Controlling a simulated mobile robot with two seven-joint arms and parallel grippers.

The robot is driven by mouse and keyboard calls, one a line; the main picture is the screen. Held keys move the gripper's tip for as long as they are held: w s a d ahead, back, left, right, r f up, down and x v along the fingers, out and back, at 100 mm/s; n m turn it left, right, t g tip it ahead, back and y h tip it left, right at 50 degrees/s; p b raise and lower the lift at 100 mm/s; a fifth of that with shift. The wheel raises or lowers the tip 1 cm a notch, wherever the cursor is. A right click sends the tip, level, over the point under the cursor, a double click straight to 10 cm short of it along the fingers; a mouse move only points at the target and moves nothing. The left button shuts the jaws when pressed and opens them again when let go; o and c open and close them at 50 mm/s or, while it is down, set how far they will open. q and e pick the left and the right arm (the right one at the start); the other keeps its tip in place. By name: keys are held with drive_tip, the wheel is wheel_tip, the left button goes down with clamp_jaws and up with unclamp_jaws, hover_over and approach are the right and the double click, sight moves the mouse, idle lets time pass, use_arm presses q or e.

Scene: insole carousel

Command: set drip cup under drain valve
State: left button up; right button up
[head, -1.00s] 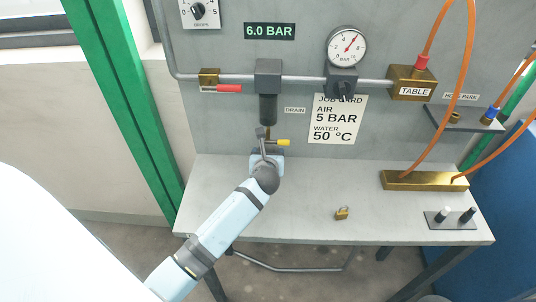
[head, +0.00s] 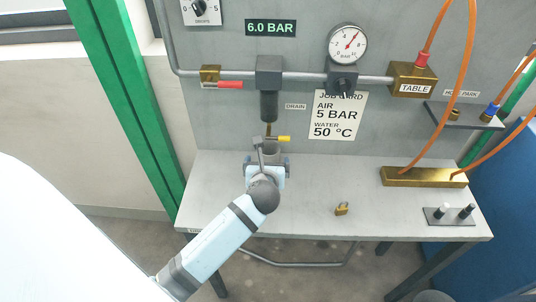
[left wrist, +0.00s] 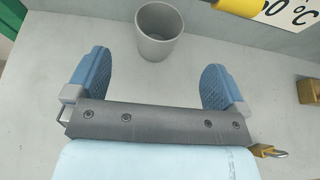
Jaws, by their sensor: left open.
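The drip cup (left wrist: 158,36) is a grey, open-topped cup standing upright on the bench in the left wrist view, just beyond my fingers. In the head view my arm hides most or all of it. The drain valve's yellow handle (head: 284,138) sits below the dark filter bowl (head: 268,105). My left gripper (left wrist: 156,82) is open, its blue fingers wide apart and empty, with the cup ahead between their lines. In the head view the left gripper (head: 266,160) is below the valve. I cannot tell exactly how the cup lines up under the drain. My right gripper is not in view.
A padlock (head: 342,208) lies on the bench (head: 310,190). A brass manifold block (head: 424,177) and a dark plate with two pegs (head: 450,215) are at the right. Orange hoses (head: 466,60) hang at the right.

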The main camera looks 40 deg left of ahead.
use_arm(q)
drive_tip(key=v, duration=0.2)
drive_tip(key=shift+s+d+r, duration=0.1)
drive_tip(key=shift+s+d, duration=0.05)
drive_tip(key=shift+s, duration=0.1)
idle(0.4)
drive_tip(key=s+d+f+n+h+p, duration=0.1)
drive_tip(key=n, duration=0.1)
drive_tip(key=s+d+f+n+h+p, duration=0.1)
drive_tip(key=n+p, duration=0.1)
drive_tip(key=s+d+n+h+p, duration=0.1)
drive_tip(key=s+n, duration=0.1)
drive_tip(key=shift+s+d+f+n+h, duration=0.1)
drive_tip(key=shift+d+f+n+h, duration=0.2)
drive_tip(key=shift+d+f+h, duration=0.1)
drive_tip(key=s+d+n+p, duration=0.1)
drive_tip(key=n, duration=0.1)
drive_tip(key=s+d+f+n+h, duration=0.1)
drive_tip(key=s+n+h+p, duration=0.1)
drive_tip(key=s+n, duration=0.1)
drive_tip(key=shift+d+f+n+p, duration=0.15)
drive_tip(key=shift+d+n+p, duration=0.15)
drive_tip(key=shift+d+p, duration=0.1)
drive_tip(key=s+d+n+h+p, duration=0.4)
drive_tip(key=s+n, duration=0.5)
drive_tip(key=n, duration=0.5)
drive_tip(key=shift+s+n, duration=0.2)
drive_tip(key=shift+n, duration=0.1)
